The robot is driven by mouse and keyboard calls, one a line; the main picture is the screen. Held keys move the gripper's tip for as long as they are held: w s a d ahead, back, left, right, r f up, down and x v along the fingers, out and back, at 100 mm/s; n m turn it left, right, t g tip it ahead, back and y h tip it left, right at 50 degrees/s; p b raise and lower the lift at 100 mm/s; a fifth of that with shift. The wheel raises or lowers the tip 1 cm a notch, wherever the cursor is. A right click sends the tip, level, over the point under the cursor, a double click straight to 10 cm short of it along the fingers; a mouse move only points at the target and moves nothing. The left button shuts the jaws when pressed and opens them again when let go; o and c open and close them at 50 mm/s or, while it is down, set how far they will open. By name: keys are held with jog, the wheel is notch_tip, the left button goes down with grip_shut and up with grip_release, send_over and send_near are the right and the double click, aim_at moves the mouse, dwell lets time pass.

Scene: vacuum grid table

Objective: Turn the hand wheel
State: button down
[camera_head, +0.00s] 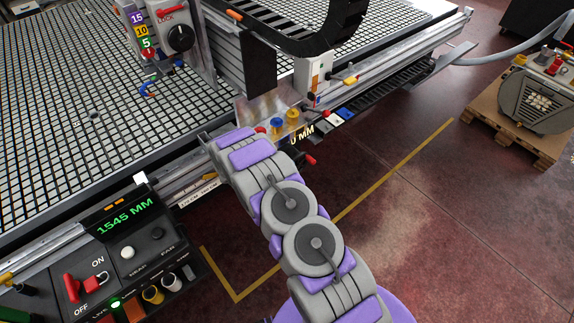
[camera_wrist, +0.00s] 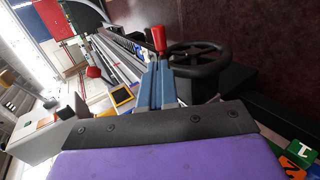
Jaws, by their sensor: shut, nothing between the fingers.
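The black hand wheel (camera_wrist: 212,67) is in the wrist view, right of and just beyond my fingertips, with its rim and spokes showing. A red handle (camera_wrist: 159,40) stands at the left side of the wheel. My gripper (camera_wrist: 156,66) is shut and empty, its two blue-grey fingers side by side, tips pointing toward the handle's base. Whether the fingers touch the handle or rim, I cannot tell. In the head view my arm reaches to the table's near edge and hides the fingers and most of the wheel area; a red knob (camera_head: 309,160) shows just right of the arm.
The vacuum grid table (camera_head: 60,130) fills the left, with a gantry and LOCK dial (camera_head: 180,38) on it. A control panel (camera_head: 125,250) reading 1545 MM is at lower left. A pump on a pallet (camera_head: 515,125) stands at right. The floor between is clear.

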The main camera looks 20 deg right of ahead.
aim_at(310, 161)
jog(key=b+x, duration=0.2)
jog(key=x, duration=0.9)
jog(key=shift+r, duration=0.1)
jog(key=shift+a, duration=0.1)
jog(key=shift+r, duration=0.1)
jog(key=shift+d+y, duration=0.2)
jog(key=shift+y, duration=0.1)
jog(key=shift+d+p, duration=0.1)
jog(key=shift+p, duration=0.2)
